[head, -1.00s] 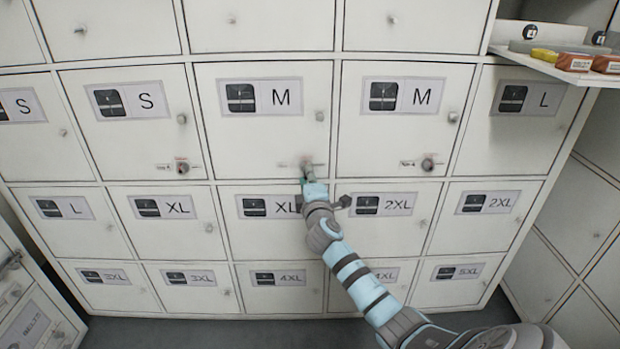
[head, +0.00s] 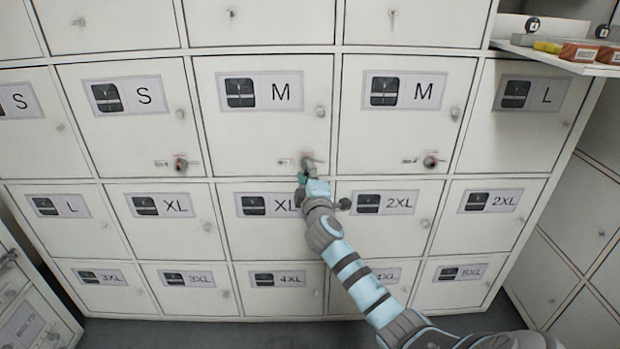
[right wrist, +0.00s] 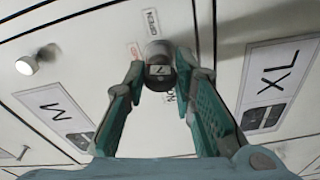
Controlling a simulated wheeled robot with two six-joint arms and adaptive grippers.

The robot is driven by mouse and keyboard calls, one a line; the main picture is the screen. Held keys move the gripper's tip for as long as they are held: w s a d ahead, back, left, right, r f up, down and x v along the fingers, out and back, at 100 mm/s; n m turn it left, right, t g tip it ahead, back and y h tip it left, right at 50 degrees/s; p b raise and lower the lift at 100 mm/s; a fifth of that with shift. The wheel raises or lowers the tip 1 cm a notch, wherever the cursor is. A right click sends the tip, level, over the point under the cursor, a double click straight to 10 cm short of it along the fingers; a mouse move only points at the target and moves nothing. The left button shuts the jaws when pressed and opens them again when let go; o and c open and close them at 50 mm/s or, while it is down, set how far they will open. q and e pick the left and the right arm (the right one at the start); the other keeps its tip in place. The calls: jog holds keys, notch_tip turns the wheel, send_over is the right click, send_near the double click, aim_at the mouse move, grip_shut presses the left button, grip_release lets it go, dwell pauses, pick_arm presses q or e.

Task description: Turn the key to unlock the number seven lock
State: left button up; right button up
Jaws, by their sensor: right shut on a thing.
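The lock (head: 307,161) is a round grey metal cylinder low on the door of the left M locker (head: 262,140). In the right wrist view the lock (right wrist: 157,48) sits between small printed labels, and a tag face marked 7 (right wrist: 160,70) shows at its front. My right gripper (head: 303,176) is at this lock. In the wrist view its teal fingers (right wrist: 161,78) close from both sides on the small dark piece with the 7, which seems to be the key's head. The key's shaft is hidden. My left gripper is in no view.
Similar locks are on the S door (head: 180,163) and the right M door (head: 430,161). A round knob (head: 320,111) is above the lock. A shelf (head: 560,62) at upper right holds small boxes. The locker doors look shut.

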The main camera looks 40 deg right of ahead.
jog(key=shift+r+m+h+b, duration=0.15)
jog(key=shift+m+h+b, duration=0.15)
jog(key=shift+m+b, duration=0.8)
jog(key=shift+f+m+b, duration=0.2)
jog(key=shift+m+b, duration=1.7)
jog(key=shift+b, duration=0.25)
jog(key=shift+d+f+m+b, duration=0.35)
jog(key=shift+d+m+b, duration=0.15)
jog(key=shift+m+b, duration=0.1)
grip_shut()
jog(key=shift+d+f+h, duration=0.35)
jog(key=shift+d+h, duration=0.05)
jog(key=shift+d, duration=0.25)
jog(key=shift+w+a+f, duration=0.1)
jog(key=shift+w+a, duration=0.05)
